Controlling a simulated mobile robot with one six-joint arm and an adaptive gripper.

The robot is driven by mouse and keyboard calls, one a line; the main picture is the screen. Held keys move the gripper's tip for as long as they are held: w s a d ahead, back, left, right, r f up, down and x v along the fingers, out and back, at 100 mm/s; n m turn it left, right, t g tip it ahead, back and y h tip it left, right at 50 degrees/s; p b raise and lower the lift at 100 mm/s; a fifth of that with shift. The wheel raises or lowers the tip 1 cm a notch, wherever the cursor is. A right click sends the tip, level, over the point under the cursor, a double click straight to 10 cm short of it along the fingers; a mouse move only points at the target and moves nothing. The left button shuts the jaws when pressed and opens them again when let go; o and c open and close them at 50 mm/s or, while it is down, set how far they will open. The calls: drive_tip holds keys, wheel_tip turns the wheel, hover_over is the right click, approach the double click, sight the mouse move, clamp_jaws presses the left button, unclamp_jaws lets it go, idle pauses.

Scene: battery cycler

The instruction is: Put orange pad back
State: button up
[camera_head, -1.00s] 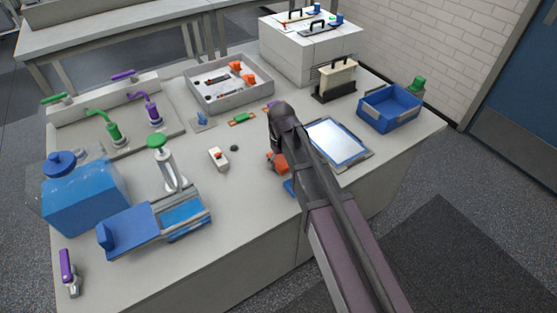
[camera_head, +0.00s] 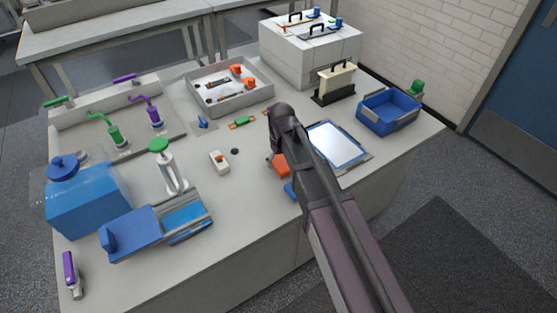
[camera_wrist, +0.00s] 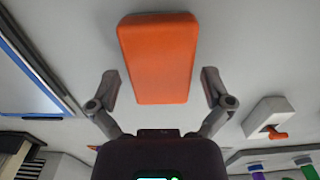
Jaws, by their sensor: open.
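The orange pad (camera_head: 281,165) shows on the table just left of my arm in the head view, partly hidden by the arm. In the wrist view the orange pad (camera_wrist: 158,58) is a rounded rectangular block in the upper middle. My gripper (camera_wrist: 161,88) is open, with one finger on each side of the pad's nearer end. A gap shows between each finger and the pad, so it is not gripped. In the head view my arm hides most of the gripper.
A grey tray (camera_head: 207,108) with orange pieces stands at the back. A framed panel (camera_head: 364,157) and a blue bin (camera_head: 375,126) lie right of my arm. A white switch box (camera_head: 219,162) sits to the left. A blue item (camera_head: 290,188) lies close below the pad.

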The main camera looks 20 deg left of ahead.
sight(282, 162)
wheel_tip(282, 162, up, 11)
drive_tip(key=p, duration=1)
drive_tip(key=shift+f, duration=0.15)
idle(0.7)
drive_tip(key=shift+d, duration=0.15)
drive_tip(key=s+d+m, duration=0.3)
drive_tip(key=d+m, duration=0.2)
drive_tip(key=d, duration=1.2)
drive_tip(key=s+d+m, duration=0.2)
drive_tip(key=d+m, duration=0.2)
drive_tip(key=d, duration=1.4)
drive_tip(key=shift+s+d+m, duration=0.25)
drive_tip(key=shift+s+m, duration=0.15)
